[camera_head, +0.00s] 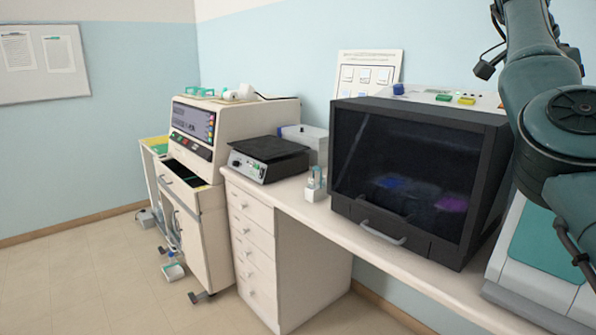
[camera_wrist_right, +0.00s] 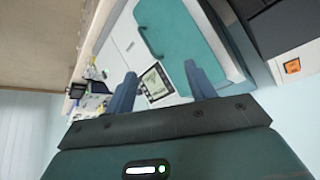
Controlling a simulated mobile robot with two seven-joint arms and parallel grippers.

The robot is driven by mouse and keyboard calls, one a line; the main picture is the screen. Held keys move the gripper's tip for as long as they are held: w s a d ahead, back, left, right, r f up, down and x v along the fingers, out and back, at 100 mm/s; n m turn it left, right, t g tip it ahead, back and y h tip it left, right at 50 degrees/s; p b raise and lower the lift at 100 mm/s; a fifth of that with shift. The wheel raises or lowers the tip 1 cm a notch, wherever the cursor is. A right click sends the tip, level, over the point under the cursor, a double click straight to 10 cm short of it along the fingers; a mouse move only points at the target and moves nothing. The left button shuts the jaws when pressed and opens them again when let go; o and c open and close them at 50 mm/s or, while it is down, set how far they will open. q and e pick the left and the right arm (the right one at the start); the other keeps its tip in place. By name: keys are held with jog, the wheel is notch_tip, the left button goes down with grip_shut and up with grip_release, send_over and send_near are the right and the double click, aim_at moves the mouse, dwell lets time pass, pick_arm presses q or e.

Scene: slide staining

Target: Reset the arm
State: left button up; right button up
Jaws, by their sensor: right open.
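My right arm (camera_head: 540,80) is raised at the right edge of the head view, in front of the wall and a teal and white machine. Its gripper is out of the head view. In the right wrist view my right gripper (camera_wrist_right: 161,88) is open, its two blue fingers well apart with nothing between them. Behind the fingers is a white machine with a teal lid (camera_wrist_right: 180,38) and a small screen (camera_wrist_right: 154,83). My left gripper is not in either view.
A dark-windowed cabinet (camera_head: 345,205) stands on the white bench (camera_head: 335,225), close to my right arm. A black-topped device (camera_head: 268,149) and a beige machine (camera_head: 240,118) are farther left. The floor (camera_head: 90,280) at left is mostly clear.

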jog(key=s+d+f+m+g+h, duration=0.2)
jog(key=d+f+m+h, duration=0.1)
jog(key=d+f+h, duration=0.4)
jog(key=s+d+f+m+g+h, duration=0.2)
jog(key=d+f+m+h, duration=0.1)
jog(key=d+f+h, duration=0.5)
jog(key=w+a+f+n+t+y, duration=0.2)
jog(key=a+f+n+t+y, duration=1.4)
jog(key=a+f+n+t, duration=0.55)
jog(key=s+a+f+n+g+y, duration=0.2)
jog(key=s+a+f+n+y, duration=0.35)
jog(key=s+a+f, duration=0.5)
jog(key=s+a+f+g+y, duration=0.1)
jog(key=s+a+f+g, duration=0.2)
jog(key=s+a+f, duration=0.2)
jog(key=s+a+f+g+y, duration=0.2)
jog(key=s+a+f, duration=0.3)
jog(key=s, duration=0.6)
jog(key=shift+s+a+f+m+g, duration=0.2)
jog(key=shift+a+f+m+g, duration=0.2)
jog(key=shift+f+g, duration=0.2)
